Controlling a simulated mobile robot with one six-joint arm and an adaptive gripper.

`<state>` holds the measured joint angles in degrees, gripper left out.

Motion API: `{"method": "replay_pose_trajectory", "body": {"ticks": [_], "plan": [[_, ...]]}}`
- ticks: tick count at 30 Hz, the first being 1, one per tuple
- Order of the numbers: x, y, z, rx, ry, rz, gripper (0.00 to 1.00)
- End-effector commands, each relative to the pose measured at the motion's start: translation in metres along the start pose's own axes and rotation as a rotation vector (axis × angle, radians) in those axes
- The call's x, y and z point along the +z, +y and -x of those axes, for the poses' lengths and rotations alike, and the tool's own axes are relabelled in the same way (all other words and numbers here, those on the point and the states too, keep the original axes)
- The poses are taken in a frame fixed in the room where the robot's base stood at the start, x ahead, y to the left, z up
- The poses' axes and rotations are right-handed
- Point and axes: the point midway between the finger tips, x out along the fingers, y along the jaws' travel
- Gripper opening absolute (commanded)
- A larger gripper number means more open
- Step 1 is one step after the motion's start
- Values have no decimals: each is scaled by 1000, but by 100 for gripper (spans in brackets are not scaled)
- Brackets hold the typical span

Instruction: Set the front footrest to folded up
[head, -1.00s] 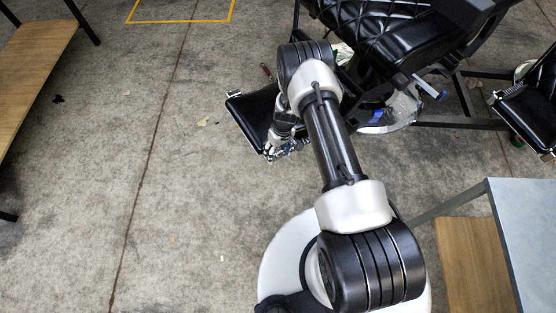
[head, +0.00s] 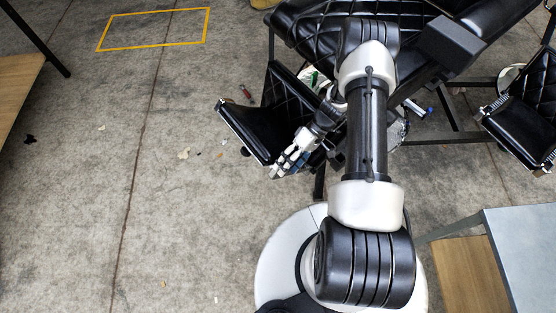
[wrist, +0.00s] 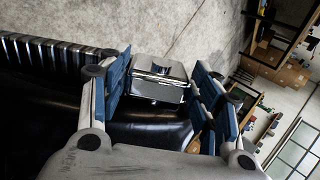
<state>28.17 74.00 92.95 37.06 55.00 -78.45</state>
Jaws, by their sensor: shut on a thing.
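The front footrest (head: 262,118) is a black padded panel with a metal edge, left of the barber chair (head: 330,25) in the head view. It stands tilted, with its far corner raised beside the seat. My gripper (head: 284,163) is at the near corner of the footrest's outer edge. In the wrist view, the blue-padded fingers of my gripper (wrist: 162,92) stand on either side of a shiny metal end piece (wrist: 160,70) of the footrest, shut on it. The black padding (wrist: 150,132) runs below it. My arm hides the footrest's hinge side in the head view.
A second black padded part (head: 522,118) with a metal edge is at the right. A grey-topped table (head: 520,245) stands at the lower right, and a wooden surface (head: 15,85) is at the left edge. The concrete floor (head: 170,150) left of the footrest is mostly open.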

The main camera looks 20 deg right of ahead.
Motion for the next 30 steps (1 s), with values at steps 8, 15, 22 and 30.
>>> {"method": "replay_pose_trajectory", "body": {"ticks": [8, 15, 22, 30], "plan": [[5, 3, 10, -15, 16, 0, 15], [5, 3, 11, -15, 17, 1, 15], [5, 2, 10, -16, 17, 1, 68], [7, 1, 9, -22, 10, 1, 78]]}}
